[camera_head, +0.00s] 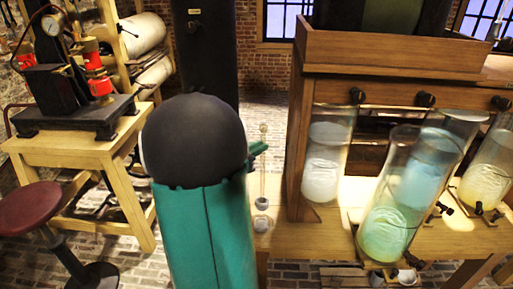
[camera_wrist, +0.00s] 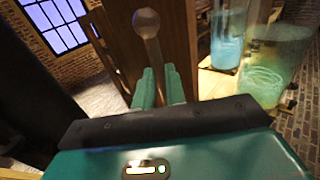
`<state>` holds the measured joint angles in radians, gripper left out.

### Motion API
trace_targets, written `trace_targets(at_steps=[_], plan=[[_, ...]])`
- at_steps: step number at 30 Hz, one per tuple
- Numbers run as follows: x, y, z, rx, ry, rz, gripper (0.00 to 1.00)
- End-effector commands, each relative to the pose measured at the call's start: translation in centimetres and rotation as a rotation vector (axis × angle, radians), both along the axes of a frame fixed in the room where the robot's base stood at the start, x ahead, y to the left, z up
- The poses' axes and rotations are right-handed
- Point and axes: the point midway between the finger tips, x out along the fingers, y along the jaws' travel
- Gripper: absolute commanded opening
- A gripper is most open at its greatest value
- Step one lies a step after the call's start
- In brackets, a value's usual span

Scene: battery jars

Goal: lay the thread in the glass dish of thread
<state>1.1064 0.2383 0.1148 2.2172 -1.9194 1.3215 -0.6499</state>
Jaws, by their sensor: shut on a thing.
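My gripper (camera_wrist: 160,75) has its two green fingers close together around a thin, pale, glassy rod with a round knob (camera_wrist: 147,24). In the head view my gripper (camera_head: 258,149) is partly hidden behind my arm, and the rod (camera_head: 263,165) stands upright beside its tip. The rod's lower end is near a small grey cup (camera_head: 262,203); I cannot tell whether they touch. No loose thread is clearly visible. I cannot pick out a glass dish of thread; the tall glass jar (camera_head: 387,215) at the front right holds something pale green with curved lines, also seen in the wrist view (camera_wrist: 262,82).
Several glass jars, including one with white contents (camera_head: 323,172), stand on the wooden bench (camera_head: 337,222). A wooden frame post (camera_head: 299,150) rises close right of my gripper. A second small cup (camera_head: 262,224) is below. A red stool (camera_head: 40,207) and a wooden table (camera_head: 75,150) stand left.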

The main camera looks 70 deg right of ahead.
Motion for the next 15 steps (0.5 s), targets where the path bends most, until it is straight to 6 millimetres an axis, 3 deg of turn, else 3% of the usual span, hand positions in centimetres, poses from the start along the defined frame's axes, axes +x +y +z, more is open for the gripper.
trace_targets(at_steps=[15], plan=[[0.0, 0.0, -4.7, 0.003, 0.001, -0.001, 0.00]])
